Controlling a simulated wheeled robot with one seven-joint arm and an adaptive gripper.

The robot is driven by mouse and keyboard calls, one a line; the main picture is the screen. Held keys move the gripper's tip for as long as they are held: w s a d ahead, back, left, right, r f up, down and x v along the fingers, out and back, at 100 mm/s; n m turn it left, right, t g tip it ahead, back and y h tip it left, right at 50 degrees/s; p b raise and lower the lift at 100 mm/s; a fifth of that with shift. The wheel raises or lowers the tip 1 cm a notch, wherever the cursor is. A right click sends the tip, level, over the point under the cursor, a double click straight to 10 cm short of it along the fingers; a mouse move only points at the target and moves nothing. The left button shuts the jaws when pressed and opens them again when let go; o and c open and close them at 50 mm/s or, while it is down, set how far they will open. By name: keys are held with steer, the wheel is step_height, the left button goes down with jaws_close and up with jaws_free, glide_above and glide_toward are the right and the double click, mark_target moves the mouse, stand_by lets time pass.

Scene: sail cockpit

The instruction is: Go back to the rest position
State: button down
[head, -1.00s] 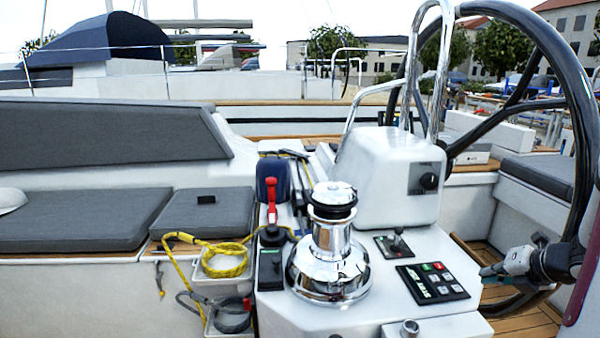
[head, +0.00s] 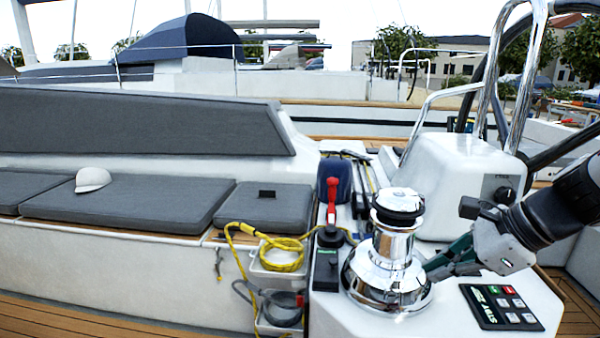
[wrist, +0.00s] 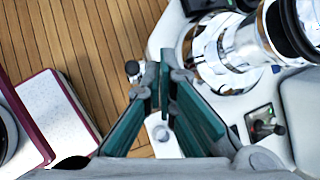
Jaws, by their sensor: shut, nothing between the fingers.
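My gripper (head: 437,268) is in the head view at the right, shut and empty. It is over the white console, beside the chrome winch (head: 390,262), and overlaps the winch's lower right edge in the picture. I cannot tell from this view whether they touch. In the wrist view my gripper (wrist: 158,108) points its green fingers toward the console's edge, and the winch (wrist: 225,55) is at the upper right.
The black button panel (head: 502,306) lies on the console below my gripper. A red-handled lever (head: 331,200) stands left of the winch. Yellow rope (head: 285,245) hangs at a bin. A white cap (head: 93,180) lies on the grey seat cushion (head: 130,210).

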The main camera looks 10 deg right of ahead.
steer(key=s+a+r+n+g, duration=0.2)
steer(key=s+a+n+g, duration=0.1)
steer(key=s+a+n, duration=0.75)
steer(key=s+d+f+n+g+h, duration=0.1)
steer(key=s+n+h, duration=0.4)
steer(key=s+n, duration=0.7)
step_height(320, 180, up, 18)
steer(key=n+t+p, duration=0.1)
steer(key=t+p, duration=0.1)
steer(key=p, duration=1.4)
steer(key=shift+w+d+t, duration=0.25)
steer(key=shift+t, duration=0.05)
